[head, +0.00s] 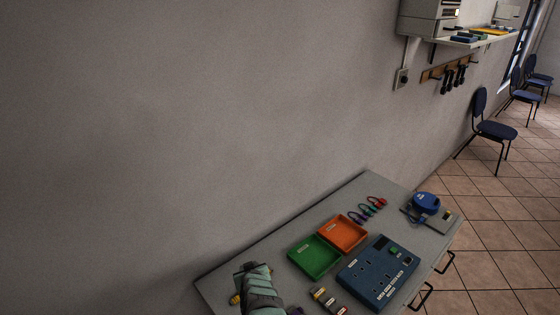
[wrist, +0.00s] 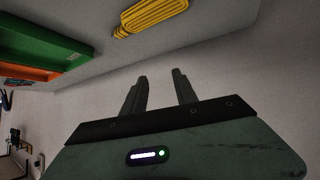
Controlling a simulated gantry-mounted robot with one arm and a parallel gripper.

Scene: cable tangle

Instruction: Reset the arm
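My gripper is dark with a green-grey body. It shows in the wrist view (wrist: 160,92), with its two fingers apart and nothing between them. In the head view, my green-grey arm end (head: 258,284) is over the near left part of the grey table (head: 235,270). The fingertips cannot be made out there. A yellow item (wrist: 152,16) with a ribbed surface lies on the table beyond the fingers in the wrist view, apart from them. A bit of yellow also shows beside my arm in the head view (head: 235,299).
A green tray (head: 314,258) and an orange tray (head: 342,234) stand mid-table. A blue panel box (head: 378,272) is to their right. Coloured cable loops (head: 367,211) lie at the back, and a blue round device (head: 426,203) at the far right corner. The wall borders the table's left side.

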